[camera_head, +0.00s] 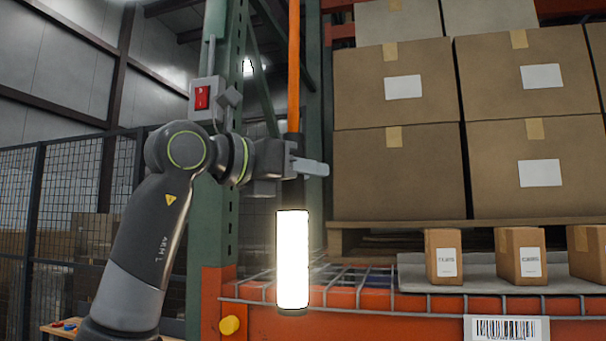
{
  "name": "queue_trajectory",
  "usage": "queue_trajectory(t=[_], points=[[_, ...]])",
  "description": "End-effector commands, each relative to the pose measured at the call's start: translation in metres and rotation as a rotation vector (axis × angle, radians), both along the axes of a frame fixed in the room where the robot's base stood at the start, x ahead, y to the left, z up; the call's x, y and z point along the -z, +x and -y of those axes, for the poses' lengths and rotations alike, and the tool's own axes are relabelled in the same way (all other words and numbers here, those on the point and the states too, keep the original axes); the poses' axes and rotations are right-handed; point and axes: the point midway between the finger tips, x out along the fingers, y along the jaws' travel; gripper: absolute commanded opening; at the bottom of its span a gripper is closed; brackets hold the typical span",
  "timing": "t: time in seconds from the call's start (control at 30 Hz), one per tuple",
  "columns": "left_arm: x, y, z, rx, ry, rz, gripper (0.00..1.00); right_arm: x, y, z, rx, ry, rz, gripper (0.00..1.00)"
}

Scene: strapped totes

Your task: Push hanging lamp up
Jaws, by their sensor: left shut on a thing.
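The hanging lamp (293,260) is a bright white glowing cylinder with a dark upper part, below an orange cord or pole (293,65). It hangs upright in front of the rack. My left gripper (308,167) reaches in from the left at the lamp's dark upper part, just above the glowing tube. It is shut on the lamp there; the fingers partly hide the contact. My right gripper is not in view.
A green rack post (229,120) with a red switch box (203,97) stands behind my arm. Large cartons (397,170) are stacked on a pallet at the right. Small boxes (442,256) line the shelf. An orange beam (380,328) runs below.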

Motion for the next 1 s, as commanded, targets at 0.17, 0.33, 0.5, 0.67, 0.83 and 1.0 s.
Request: queue_trajectory(t=[0.17,0.33,0.5,0.67,0.83,1.0], points=[[-0.009,-0.002,-0.002,-0.005,-0.014,0.015,0.0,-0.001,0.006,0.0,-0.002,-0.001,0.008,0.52],[-0.008,-0.002,-0.002,-0.006,-0.013,0.014,0.46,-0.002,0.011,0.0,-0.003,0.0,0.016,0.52],[-0.006,-0.002,-0.001,-0.004,-0.011,0.011,0.52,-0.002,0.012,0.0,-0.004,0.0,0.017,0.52],[-0.005,-0.001,-0.001,-0.003,-0.009,0.01,0.52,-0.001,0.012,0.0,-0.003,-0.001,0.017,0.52],[-0.004,-0.003,-0.003,-0.003,-0.009,0.01,0.52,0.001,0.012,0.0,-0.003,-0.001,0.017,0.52],[-0.001,-0.015,-0.019,-0.006,-0.009,0.013,0.52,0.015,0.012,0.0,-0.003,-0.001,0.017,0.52]])
